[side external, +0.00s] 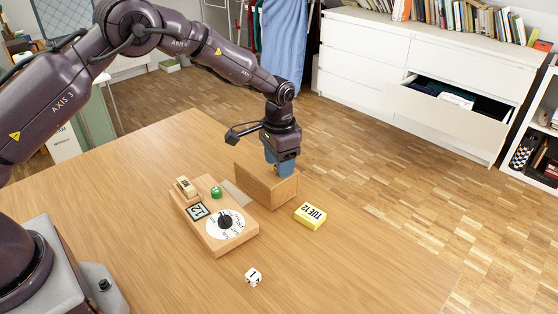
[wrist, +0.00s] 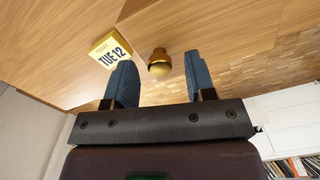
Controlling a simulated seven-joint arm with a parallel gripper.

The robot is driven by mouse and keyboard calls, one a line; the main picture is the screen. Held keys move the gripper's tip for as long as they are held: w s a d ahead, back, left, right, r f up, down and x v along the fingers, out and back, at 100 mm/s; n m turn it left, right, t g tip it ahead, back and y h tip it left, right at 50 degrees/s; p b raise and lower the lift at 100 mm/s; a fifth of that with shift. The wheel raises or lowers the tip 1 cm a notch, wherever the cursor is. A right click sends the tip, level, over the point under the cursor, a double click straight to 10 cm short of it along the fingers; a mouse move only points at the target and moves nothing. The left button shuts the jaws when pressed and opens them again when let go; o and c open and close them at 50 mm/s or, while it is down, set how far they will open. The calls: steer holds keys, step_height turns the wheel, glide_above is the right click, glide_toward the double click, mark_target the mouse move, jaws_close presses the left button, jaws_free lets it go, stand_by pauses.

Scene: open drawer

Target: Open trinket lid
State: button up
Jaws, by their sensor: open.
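A plain wooden box (side external: 266,188) stands on the table at the far right corner of a wooden board, in the side external view. My gripper (side external: 280,165) is pointing down just over the box, with its blue fingers close to the top. In the wrist view, a round brass knob (wrist: 159,68) on a wooden surface shows between the two spread fingers of my gripper (wrist: 158,58). The fingers are open, with gaps on both sides of the knob. The lid's outline is hard to make out, and the knob is hidden in the side external view.
The wooden board (side external: 222,242) carries a white dial, a green piece, a "12" card and a small wooden piece. A yellow "TUE 12" block (side external: 310,215) lies right of the box; it also shows in the wrist view (wrist: 110,49).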

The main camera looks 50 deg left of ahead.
steer(key=shift+c, duration=0.2)
jaws_close()
steer(key=a, duration=1.1)
steer(key=shift+w+a, duration=0.2)
steer(key=shift+a, duration=0.05)
steer(key=shift+o, duration=0.2)
jaws_free()
step_height(320, 180, up, 13)
